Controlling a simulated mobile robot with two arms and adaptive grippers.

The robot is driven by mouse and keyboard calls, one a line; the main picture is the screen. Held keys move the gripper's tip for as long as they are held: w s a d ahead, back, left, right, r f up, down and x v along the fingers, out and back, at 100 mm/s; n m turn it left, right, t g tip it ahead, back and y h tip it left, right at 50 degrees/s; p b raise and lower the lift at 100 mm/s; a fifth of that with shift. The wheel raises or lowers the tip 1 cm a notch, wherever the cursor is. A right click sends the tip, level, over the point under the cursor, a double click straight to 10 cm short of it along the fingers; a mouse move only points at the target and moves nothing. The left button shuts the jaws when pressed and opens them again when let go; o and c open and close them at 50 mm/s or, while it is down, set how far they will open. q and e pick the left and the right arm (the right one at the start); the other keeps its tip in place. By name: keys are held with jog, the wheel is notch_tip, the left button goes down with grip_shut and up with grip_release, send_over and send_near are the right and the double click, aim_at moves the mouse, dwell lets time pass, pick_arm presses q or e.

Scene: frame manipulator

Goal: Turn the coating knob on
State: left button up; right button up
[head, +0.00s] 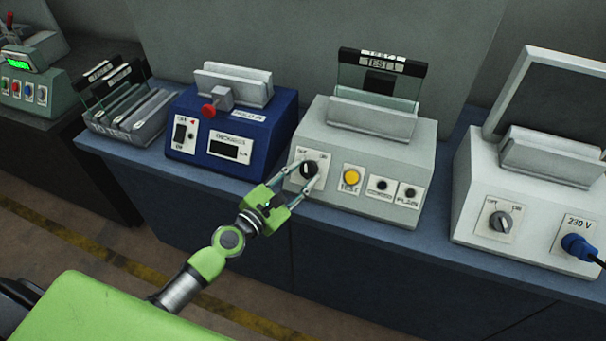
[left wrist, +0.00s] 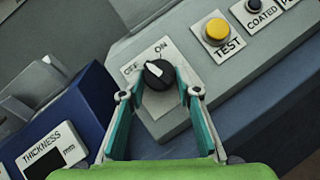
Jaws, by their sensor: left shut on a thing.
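A black rotary knob (head: 308,169) with OFF and ON labels sits on the front of a grey tester (head: 400,150). In the left wrist view the knob (left wrist: 158,75) shows a white mark pointing up and left, towards the OFF side. My left gripper (head: 309,184) reaches it from the front, with one finger on each side. In the left wrist view the left gripper (left wrist: 156,88) is shut on the knob. A yellow TEST button (head: 351,178) and the COATED and PLAIN points are right of it. My right gripper is not in view.
A blue thickness device (head: 270,135) stands close on the left. A white device (head: 470,200) with a grey OFF/ON knob (head: 500,221) and a blue 230 V plug (head: 577,246) stands on the right. The blue bench (head: 400,238) has a narrow clear front strip.

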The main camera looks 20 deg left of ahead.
pick_arm(q)
jog(key=m+g+h, duration=0.1)
jog(key=m, duration=0.1)
jog(key=m+g+h, duration=0.1)
jog(key=m, duration=0.1)
jog(key=m+g, duration=0.1)
jog(key=m, duration=0.1)
jog(key=shift+w+a+r+m+h+p, duration=0.2)
jog(key=shift+a+r+m+h+p, duration=0.1)
jog(key=shift+a+m+h+p, duration=0.1)
jog(key=shift+w+r+m+g+h+p, duration=0.15)
jog(key=shift+m+g+p, duration=0.15)
jog(key=shift+m+g, duration=0.75)
jog(key=shift+m+g+h+p, duration=0.25)
jog(key=shift+m+g, duration=0.4)
jog(key=shift+m, duration=0.7)
jog(key=o, duration=1.1)
jog(key=v, duration=1.2)
